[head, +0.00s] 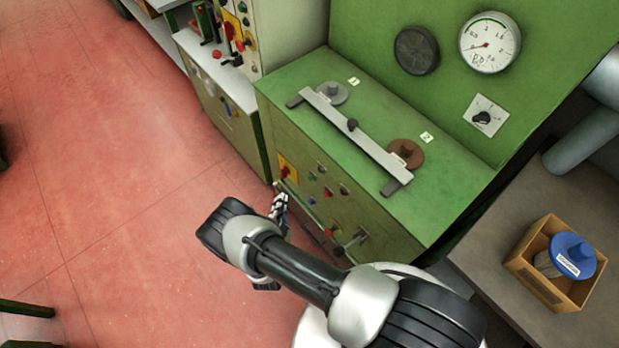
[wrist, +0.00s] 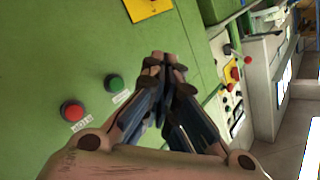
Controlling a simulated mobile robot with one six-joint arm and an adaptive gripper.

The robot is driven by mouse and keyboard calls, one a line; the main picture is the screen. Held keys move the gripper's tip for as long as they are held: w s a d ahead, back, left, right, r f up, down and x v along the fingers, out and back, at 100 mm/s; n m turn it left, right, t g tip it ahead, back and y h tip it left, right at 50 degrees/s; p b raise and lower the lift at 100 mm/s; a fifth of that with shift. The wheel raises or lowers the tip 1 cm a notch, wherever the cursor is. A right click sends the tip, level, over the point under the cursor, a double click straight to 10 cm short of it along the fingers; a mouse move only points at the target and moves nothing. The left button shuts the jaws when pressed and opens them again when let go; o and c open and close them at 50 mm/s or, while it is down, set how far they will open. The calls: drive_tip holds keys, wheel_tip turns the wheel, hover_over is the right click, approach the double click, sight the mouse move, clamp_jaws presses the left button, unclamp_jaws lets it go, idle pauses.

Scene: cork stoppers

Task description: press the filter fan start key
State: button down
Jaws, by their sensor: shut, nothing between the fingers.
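My gripper (head: 279,207) is in front of the green cabinet's front panel, low and left of most of its keys. Its fingers are closed together and empty in the wrist view (wrist: 165,65). In that view, a green key (wrist: 115,82) with a small white label sits left of the fingertips. A red key (wrist: 72,110) sits further left, with a label that seems to read STOP upside down. The green key's label is too small to read, so I cannot tell whether it is the filter fan start key. I see no clear contact between the fingertips and any key.
The cabinet (head: 450,205) carries a grey bar (head: 345,135) and two numbered round fittings on top. A yellow plate (head: 287,168) is on its front. An open box (head: 522,266) with a blue-topped filter (head: 572,252) stands on the right. Red floor lies clear at left.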

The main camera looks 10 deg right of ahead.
drive_tip(key=w+d+p, duration=0.1)
drive_tip(key=w+d, duration=0.3)
drive_tip(key=d, duration=0.3)
drive_tip(key=shift+w, duration=0.3)
drive_tip(key=shift+w, duration=0.1)
idle(1.1)
drive_tip(key=shift+w+d, duration=0.15)
drive_tip(key=shift+d, duration=0.15)
drive_tip(key=shift+w+d+b, duration=0.25)
drive_tip(key=shift+d+b, duration=0.05)
drive_tip(key=shift+d, duration=0.05)
idle(0.6)
idle(0.4)
drive_tip(key=shift+s+a, duration=0.5)
drive_tip(key=shift+a, duration=0.2)
drive_tip(key=shift+s+a+b, duration=0.45)
drive_tip(key=shift+s+a, duration=0.25)
drive_tip(key=shift+a, duration=0.35)
drive_tip(key=shift+s+a+b, duration=0.45)
drive_tip(key=shift+s+a, duration=0.25)
drive_tip(key=shift+a, duration=0.35)
